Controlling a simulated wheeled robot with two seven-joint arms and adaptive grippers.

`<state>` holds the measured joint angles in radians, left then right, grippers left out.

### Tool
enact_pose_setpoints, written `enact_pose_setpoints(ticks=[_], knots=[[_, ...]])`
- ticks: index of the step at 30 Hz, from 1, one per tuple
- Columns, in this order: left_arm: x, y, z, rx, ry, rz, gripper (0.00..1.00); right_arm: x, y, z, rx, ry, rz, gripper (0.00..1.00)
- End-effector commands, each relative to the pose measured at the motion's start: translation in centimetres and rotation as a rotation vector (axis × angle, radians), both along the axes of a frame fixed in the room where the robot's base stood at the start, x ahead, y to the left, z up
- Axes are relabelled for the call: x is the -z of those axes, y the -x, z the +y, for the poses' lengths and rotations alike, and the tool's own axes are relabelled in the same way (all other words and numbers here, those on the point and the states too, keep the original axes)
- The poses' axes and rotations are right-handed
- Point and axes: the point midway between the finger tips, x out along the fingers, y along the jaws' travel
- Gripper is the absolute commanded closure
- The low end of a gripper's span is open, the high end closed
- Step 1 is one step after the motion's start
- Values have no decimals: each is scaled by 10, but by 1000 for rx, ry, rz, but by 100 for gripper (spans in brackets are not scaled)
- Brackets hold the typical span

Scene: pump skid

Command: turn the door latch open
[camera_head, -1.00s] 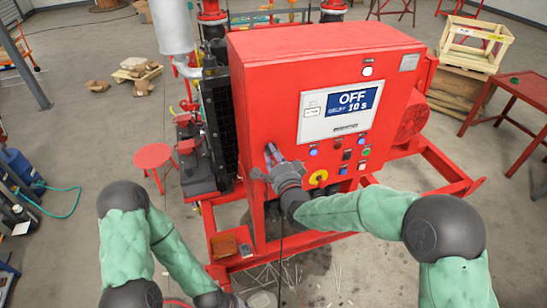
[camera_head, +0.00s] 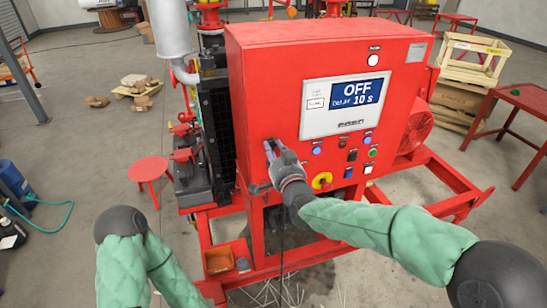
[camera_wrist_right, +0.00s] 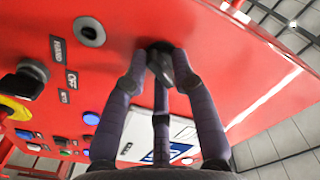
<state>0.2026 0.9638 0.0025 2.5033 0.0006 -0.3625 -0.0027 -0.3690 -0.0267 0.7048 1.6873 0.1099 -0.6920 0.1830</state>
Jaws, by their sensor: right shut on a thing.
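The door latch (camera_wrist_right: 160,62) is a dark knob on the front face of the red cabinet (camera_head: 260,90). In the right wrist view the fingers of my right gripper (camera_wrist_right: 160,75) are closed around it. In the head view my right gripper (camera_head: 271,150) is at the left part of the cabinet front, and it hides most of the latch. The cabinet door looks shut against the cabinet. My left arm shows at the lower left, but its gripper is out of view.
A screen reading OFF (camera_head: 347,105) and several buttons are to the right of my right gripper. A red stool (camera_head: 149,170) stands left of the skid. Open floor lies around it.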

Motion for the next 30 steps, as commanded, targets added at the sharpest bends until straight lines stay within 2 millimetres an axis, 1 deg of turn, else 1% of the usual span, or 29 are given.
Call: enact_pose_setpoints(ticks=[1, 6, 15, 22, 30], knots=[[5, 0, 0, 0, 0, 0, 60, 11, 1, 0, -1, 43, 3, 100], [12, 0, 0, 0, 0, 0, 60, 9, 0, 0, -2, 195, -47, 100], [16, 0, 0, 0, 0, 0, 60, 7, 0, -1, -3, 418, -119, 100], [17, 0, 0, 0, 0, 0, 60, 5, 0, -1, -2, 524, -156, 100], [18, 0, 0, 0, 0, 0, 60, 4, 0, -1, -1, 577, -175, 100]])
